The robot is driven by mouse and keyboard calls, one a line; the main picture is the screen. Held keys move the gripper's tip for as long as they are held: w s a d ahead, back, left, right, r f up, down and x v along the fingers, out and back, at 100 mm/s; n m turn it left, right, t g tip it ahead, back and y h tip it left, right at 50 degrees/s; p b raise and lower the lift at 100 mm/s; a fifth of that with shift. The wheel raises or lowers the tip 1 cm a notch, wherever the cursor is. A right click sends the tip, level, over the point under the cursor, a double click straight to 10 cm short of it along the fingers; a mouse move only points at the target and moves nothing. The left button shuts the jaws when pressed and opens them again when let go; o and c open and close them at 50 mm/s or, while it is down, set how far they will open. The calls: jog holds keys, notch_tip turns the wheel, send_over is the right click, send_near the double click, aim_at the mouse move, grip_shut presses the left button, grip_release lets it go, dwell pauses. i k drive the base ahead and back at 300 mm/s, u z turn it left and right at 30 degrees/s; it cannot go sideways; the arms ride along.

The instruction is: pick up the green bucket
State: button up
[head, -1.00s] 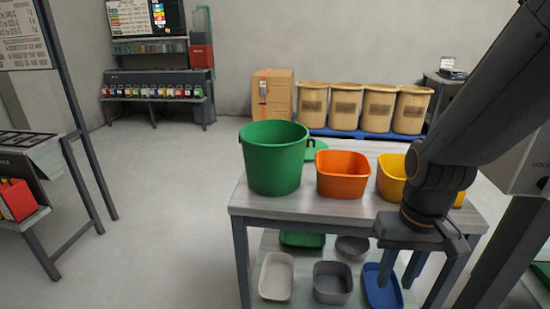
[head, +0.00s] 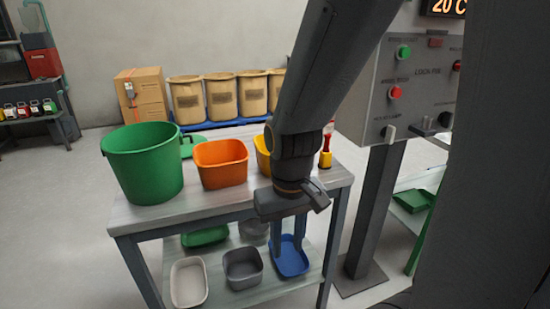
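The green bucket (head: 143,165) stands upright on the left end of the grey table top (head: 205,205). It looks empty, though its bottom is hidden. My gripper (head: 289,248) hangs pointing down in front of the table's front edge, to the right of the bucket and well apart from it. Its two fingers are spread with a gap between them and hold nothing. The blue tray on the lower shelf shows behind the fingers.
An orange bin (head: 220,165) stands right of the bucket, with a green lid (head: 192,146) behind. My arm partly hides a yellow bin (head: 262,158). Several trays, including a blue one (head: 290,262), lie on the lower shelf. A control panel on a post (head: 375,215) stands right.

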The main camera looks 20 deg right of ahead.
aim_at(146, 158)
jog(key=u, duration=2.45)
jog(key=i, duration=1.25)
jog(key=z, duration=0.75)
